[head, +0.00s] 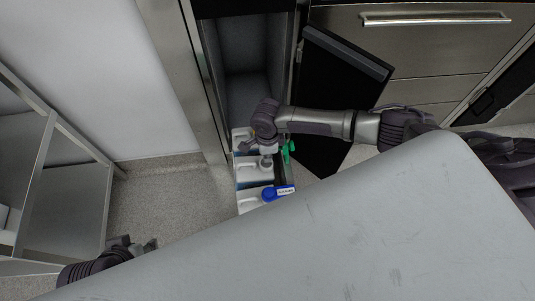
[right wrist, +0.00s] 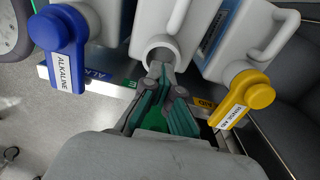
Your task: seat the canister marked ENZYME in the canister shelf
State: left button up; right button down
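A white canister (right wrist: 163,42) with an uncapped grey neck stands between two capped canisters in the right wrist view. In the head view it shows as the middle white one (head: 256,173). Its name is not readable. A green shelf label (right wrist: 132,84) lies below it, with only one letter showing. My right gripper (right wrist: 166,80) has its fingers close together at this neck; whether they grip it is unclear. Something green (right wrist: 153,121) shows between the fingers, and green also shows beside the gripper in the head view (head: 288,149). My left gripper (head: 143,246) is low at the left, apart from everything.
A blue cap (right wrist: 61,47) marked ALKALINE is on the left canister. A yellow cap (right wrist: 243,94) is on the right one. An open dark door (head: 325,125) stands right of the narrow bay (head: 248,95). A grey surface (head: 340,230) fills the foreground.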

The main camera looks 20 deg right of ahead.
pick_arm(q)
jog(key=shift+s+a+f+g, duration=0.1)
jog(key=shift+s+a+g, duration=0.1)
jog(key=shift+s+g, duration=0.35)
pick_arm(e)
jog(key=shift+d, duration=0.1)
pick_arm(q)
jog(key=shift+s, duration=0.2)
jog(key=shift+r+p, duration=0.45)
jog(key=shift+p, duration=0.15)
pick_arm(e)
jog(key=shift+d+r, duration=0.25)
jog(key=shift+d, duration=0.15)
pick_arm(q)
jog(key=shift+s+r+p, duration=0.1)
jog(key=shift+r+p, duration=0.2)
pick_arm(e)
jog(key=shift+d+r, duration=0.15)
jog(key=shift+d, duration=0.15)
pick_arm(q)
jog(key=shift+a+r, duration=0.1)
pick_arm(e)
jog(key=shift+d, duration=0.1)
jog(key=shift+w+d, duration=0.1)
jog(key=shift+d, duration=0.25)
